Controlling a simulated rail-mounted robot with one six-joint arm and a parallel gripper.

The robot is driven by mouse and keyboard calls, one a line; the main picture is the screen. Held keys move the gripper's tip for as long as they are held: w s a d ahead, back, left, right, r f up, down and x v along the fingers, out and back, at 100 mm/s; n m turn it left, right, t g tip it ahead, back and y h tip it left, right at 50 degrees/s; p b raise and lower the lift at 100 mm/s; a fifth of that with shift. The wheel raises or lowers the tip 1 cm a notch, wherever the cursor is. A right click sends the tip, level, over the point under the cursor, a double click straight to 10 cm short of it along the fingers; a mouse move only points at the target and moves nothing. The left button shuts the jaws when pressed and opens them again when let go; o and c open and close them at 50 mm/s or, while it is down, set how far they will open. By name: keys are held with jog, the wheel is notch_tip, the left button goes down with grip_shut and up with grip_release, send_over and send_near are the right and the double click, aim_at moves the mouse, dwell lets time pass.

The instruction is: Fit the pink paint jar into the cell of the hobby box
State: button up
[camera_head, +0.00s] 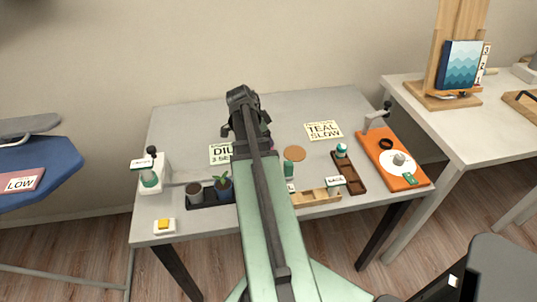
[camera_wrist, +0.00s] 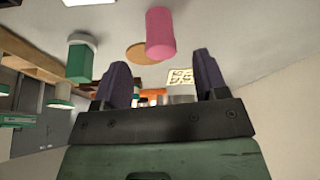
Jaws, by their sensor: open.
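The pink paint jar (camera_wrist: 160,32) is a plain pink cylinder on the table in the wrist view, which looks inverted. It is ahead of my gripper (camera_wrist: 163,80), roughly in line with the gap between the fingers. The gripper is open and empty, and the jar is apart from it. In the head view my arm hides almost all of the jar and most of the gripper. A dark brown compartment box (camera_head: 350,177), seemingly the hobby box, lies right of my arm.
A green jar (camera_head: 289,170) and a light wooden holder (camera_head: 318,198) stand between my arm and the box. An orange board (camera_head: 408,181) is at the right. A cork disc (camera_head: 294,153) lies behind. The table's back left is clear.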

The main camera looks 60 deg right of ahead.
jog(key=b+x, duration=0.4)
jog(key=x, duration=0.1)
jog(key=shift+d+f, duration=0.1)
jog(key=shift+f, duration=0.05)
jog(key=shift+r, duration=0.2)
jog(key=c, duration=1.1)
notch_tip(320, 180, up, 20)
jog(key=p, duration=2)
